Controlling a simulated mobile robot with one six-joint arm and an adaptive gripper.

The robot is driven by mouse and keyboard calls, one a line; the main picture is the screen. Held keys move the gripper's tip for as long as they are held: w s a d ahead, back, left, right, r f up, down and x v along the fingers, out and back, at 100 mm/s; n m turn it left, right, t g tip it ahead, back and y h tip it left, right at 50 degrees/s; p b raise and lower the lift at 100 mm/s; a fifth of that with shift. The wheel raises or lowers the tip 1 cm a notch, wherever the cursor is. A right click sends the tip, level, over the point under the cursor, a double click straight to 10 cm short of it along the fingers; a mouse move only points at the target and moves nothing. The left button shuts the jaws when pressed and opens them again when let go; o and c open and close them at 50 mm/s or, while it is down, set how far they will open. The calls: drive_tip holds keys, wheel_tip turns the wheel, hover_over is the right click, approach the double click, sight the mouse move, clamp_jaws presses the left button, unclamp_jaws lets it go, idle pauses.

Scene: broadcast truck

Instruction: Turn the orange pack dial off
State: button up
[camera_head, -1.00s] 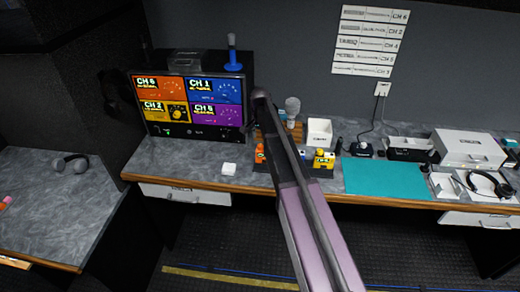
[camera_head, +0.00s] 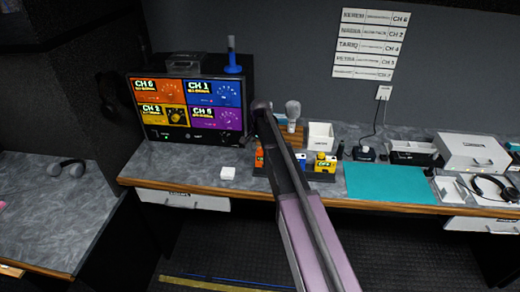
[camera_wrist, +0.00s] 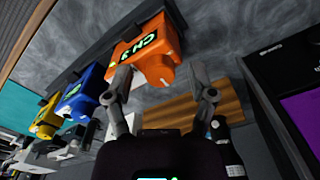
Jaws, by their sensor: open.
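The orange pack (camera_wrist: 150,48), labelled CH 3, fills the upper middle of the wrist view. Its round orange dial (camera_wrist: 158,72) faces my gripper and has a small pale mark. In the head view the orange pack (camera_head: 259,158) shows only partly beside my arm. My gripper (camera_wrist: 160,82) is open and empty. Its two fingertips sit on either side of the dial, with the left one close to the pack's body. I cannot tell whether either touches. In the head view my gripper is hidden behind my arm.
A blue pack (camera_wrist: 78,98) and a yellow pack (camera_wrist: 46,122) stand in the same row; the yellow pack (camera_head: 325,163) also shows in the head view. A monitor (camera_head: 190,105) stands left of them. A teal mat (camera_head: 388,183) lies to the right.

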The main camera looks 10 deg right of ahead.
clamp_jaws()
drive_tip(key=shift+n, duration=0.6)
idle(0.5)
drive_tip(key=n, duration=0.2)
drive_tip(key=shift+n, duration=0.4)
drive_tip(key=n, duration=1.3)
drive_tip(key=shift+d+n, duration=0.1)
drive_tip(key=shift+n, duration=0.2)
